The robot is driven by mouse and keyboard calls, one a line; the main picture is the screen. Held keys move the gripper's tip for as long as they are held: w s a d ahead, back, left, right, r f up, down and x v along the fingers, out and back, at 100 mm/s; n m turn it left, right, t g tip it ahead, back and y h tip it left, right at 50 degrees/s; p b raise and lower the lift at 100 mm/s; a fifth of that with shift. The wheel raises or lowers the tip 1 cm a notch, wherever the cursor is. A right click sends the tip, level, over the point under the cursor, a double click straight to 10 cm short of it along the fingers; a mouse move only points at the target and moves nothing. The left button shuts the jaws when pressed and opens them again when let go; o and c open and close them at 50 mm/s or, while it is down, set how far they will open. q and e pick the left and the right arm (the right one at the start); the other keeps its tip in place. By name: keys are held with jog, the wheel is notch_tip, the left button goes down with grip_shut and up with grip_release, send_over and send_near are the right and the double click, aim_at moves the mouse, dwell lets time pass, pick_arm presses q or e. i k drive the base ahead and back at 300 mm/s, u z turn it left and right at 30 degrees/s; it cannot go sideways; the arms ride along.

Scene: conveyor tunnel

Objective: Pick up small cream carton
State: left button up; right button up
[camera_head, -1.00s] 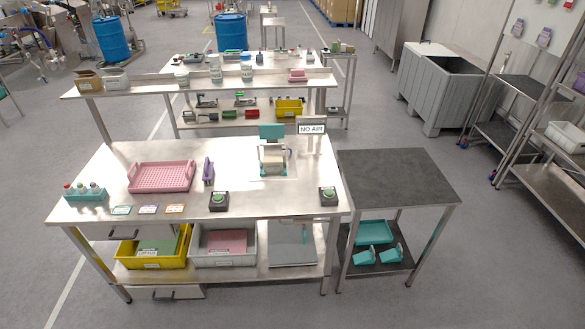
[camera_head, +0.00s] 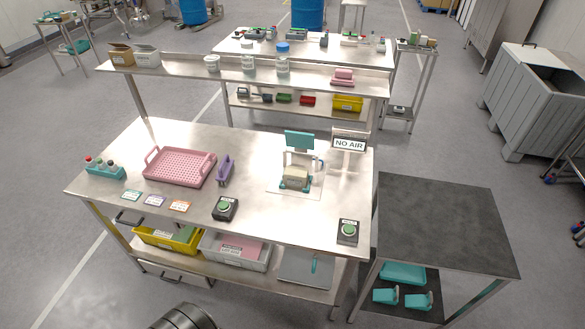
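A small cream box-shaped thing (camera_head: 296,174), which looks like the small cream carton, sits on a teal-based device (camera_head: 294,184) at the right of the near steel table (camera_head: 240,148). A teal panel (camera_head: 299,140) stands behind it. An open whitish carton (camera_head: 147,56) and an open brown carton (camera_head: 121,55) stand at the left end of the raised shelf. Neither of my grippers is in view. Nothing shows either of them touching the cream thing.
A NO AIR sign (camera_head: 349,143) stands right of the device. Button boxes (camera_head: 225,208) and (camera_head: 347,232) sit near the front edge. A dark-topped side table (camera_head: 445,225) is bare on top.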

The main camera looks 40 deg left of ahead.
aim_at(290, 181)
jog(key=u, duration=0.7)
jog(key=i, duration=0.85)
jog(key=u, duration=0.95)
